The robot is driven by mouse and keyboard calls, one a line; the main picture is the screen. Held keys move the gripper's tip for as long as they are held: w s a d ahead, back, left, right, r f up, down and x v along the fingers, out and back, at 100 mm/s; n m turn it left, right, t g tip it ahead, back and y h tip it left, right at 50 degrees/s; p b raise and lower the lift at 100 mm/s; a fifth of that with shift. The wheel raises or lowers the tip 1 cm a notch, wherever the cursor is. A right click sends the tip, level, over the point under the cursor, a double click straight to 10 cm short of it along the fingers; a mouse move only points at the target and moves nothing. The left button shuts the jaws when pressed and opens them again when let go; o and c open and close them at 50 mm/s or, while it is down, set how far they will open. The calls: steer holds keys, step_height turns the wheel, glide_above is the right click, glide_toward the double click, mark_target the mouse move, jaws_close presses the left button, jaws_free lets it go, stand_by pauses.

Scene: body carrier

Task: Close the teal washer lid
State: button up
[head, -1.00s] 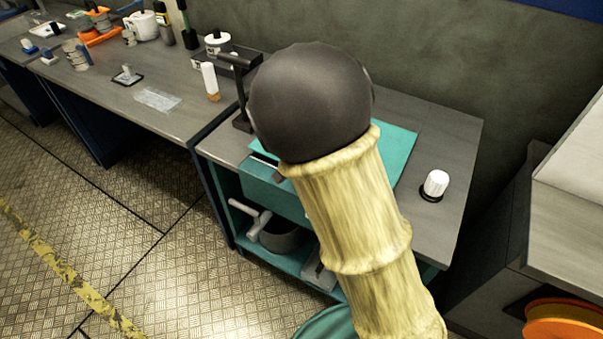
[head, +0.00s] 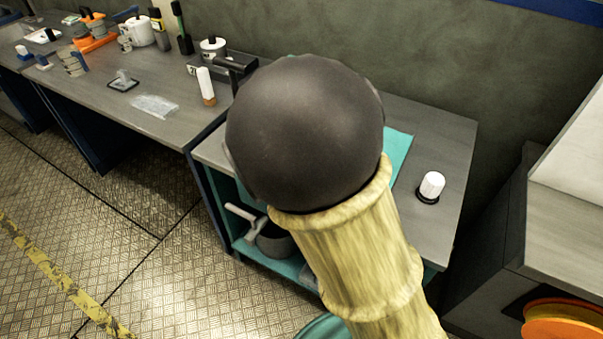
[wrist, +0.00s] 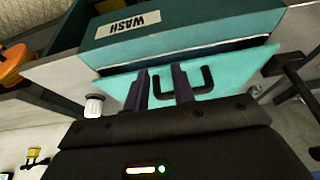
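The teal washer (wrist: 185,30) with its WASH label shows at the top of the wrist view. Its teal lid (wrist: 232,68) bears a black U-shaped handle (wrist: 204,85). A dark gap lies between lid and body there. My gripper (wrist: 162,75) is open, its two dark fingers apart in front of the lid, with part of the handle showing between them and part right of them. I cannot tell whether they touch it. In the head view my arm hides the gripper and most of the washer; only a teal edge (head: 400,152) shows.
A white-topped knob (head: 432,185) stands on the grey bench (head: 445,140) at right. A black post-like fixture (head: 236,66) stands behind my arm at left. A grey pot (head: 275,240) sits on the shelf below. The bench's right part is otherwise clear.

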steer(key=shift+o, duration=1.2)
steer(key=shift+s+d+f, duration=0.1)
steer(key=shift+d, duration=0.35)
steer(key=s+d+n+y, duration=0.1)
steer(key=s+d+n, duration=0.1)
steer(key=s+d, duration=0.3)
steer(key=s+d+n+g+y, duration=0.1)
steer(key=s+d+n, duration=0.2)
steer(key=s+d, duration=0.3)
steer(key=d, duration=0.4)
steer(key=shift+d+r+n, duration=0.3)
steer(key=shift+d+r, duration=0.05)
steer(key=shift+r, duration=0.05)
steer(key=shift+s, duration=0.15)
